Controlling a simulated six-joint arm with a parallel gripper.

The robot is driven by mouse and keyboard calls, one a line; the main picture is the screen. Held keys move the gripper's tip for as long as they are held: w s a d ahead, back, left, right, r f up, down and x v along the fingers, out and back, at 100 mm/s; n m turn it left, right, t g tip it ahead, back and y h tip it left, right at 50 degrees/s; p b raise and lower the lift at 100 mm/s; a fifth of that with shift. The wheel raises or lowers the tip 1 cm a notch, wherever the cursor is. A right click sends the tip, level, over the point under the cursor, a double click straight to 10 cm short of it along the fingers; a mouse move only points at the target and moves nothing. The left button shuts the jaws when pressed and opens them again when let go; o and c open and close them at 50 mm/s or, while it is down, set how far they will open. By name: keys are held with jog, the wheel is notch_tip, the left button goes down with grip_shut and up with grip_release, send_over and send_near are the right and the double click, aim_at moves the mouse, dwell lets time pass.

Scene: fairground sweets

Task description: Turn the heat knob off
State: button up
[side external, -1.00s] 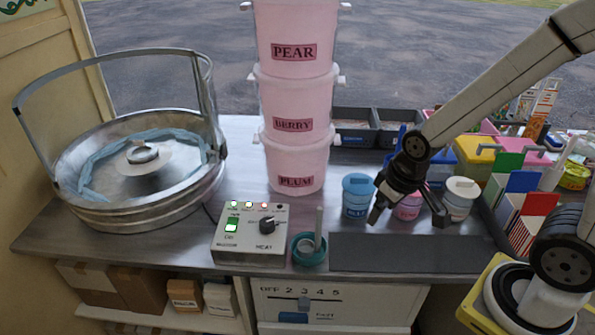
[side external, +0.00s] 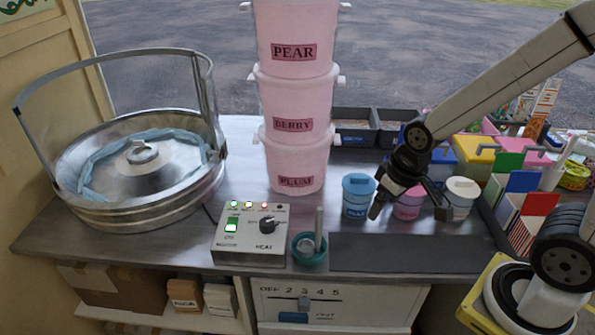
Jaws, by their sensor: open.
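The heat knob (side external: 268,226) is a dark round knob on the right part of a pale grey control box (side external: 249,257) at the counter's front, left of centre. The box has a green lit switch (side external: 232,225) on its left and several small lights along its top edge. The knob's exact pointer setting is too small to read. My gripper (side external: 406,206) is open and empty, well to the right of the box, above the small blue and pink tubs. Nothing hides the knob.
A teal bowl (side external: 309,251) with an upright handle stands just right of the box. Stacked pink buckets (side external: 296,165) rise behind it. A metal floss pan (side external: 140,175) with a tall hoop is at left. A dark mat (side external: 400,253) lies bare at front right.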

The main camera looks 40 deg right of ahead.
jog(key=w+a+r, duration=0.1)
jog(key=w+a, duration=0.1)
jog(key=w, duration=0.2)
jog(key=w+a+r+m, duration=0.1)
jog(key=w+a+r, duration=0.1)
jog(key=w, duration=0.1)
jog(key=w+a+r+m+t, duration=0.1)
jog(key=w+a, duration=0.2)
jog(key=w, duration=0.1)
jog(key=shift+w+r+h, duration=0.15)
jog(key=shift+w+h, duration=0.15)
jog(key=w+a+m, duration=0.2)
jog(key=w+a, duration=0.4)
jog(key=a, duration=0.1)
send_near(267, 222)
jog(key=f, duration=0.1)
jog(key=shift+s+f+t, duration=0.1)
jog(key=shift+f+t, duration=0.2)
jog(key=shift+t, duration=0.1)
jog(key=shift+f, duration=0.1)
jog(key=shift+x, duration=3.75)
